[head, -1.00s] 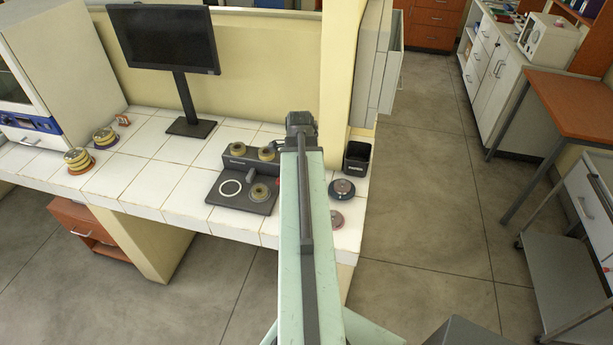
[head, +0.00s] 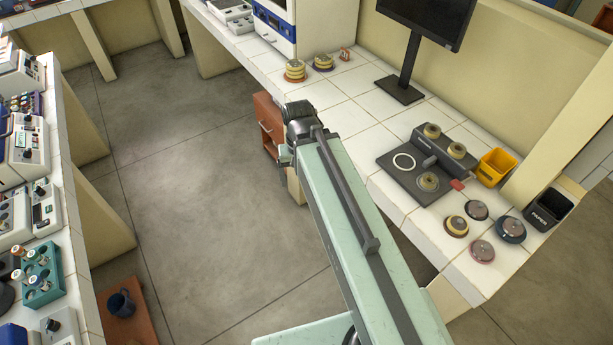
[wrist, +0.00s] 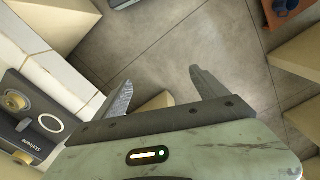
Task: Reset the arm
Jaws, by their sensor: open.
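My gripper (wrist: 162,93) shows in the wrist view with its two fingers spread apart and nothing between them. Grey concrete floor shows beyond the fingertips. In the head view my pale green arm reaches up from the bottom right, and its dark end (head: 300,128) is over the floor beside the front edge of the white tiled bench (head: 345,105). The fingers are mostly hidden there. The arm touches nothing that I can see.
A dark device (head: 405,165) with ring-shaped pieces sits on the bench, near a yellow bin (head: 495,166) and a black bin (head: 548,209). A monitor (head: 425,20) stands behind. Another bench with instruments lines the left.

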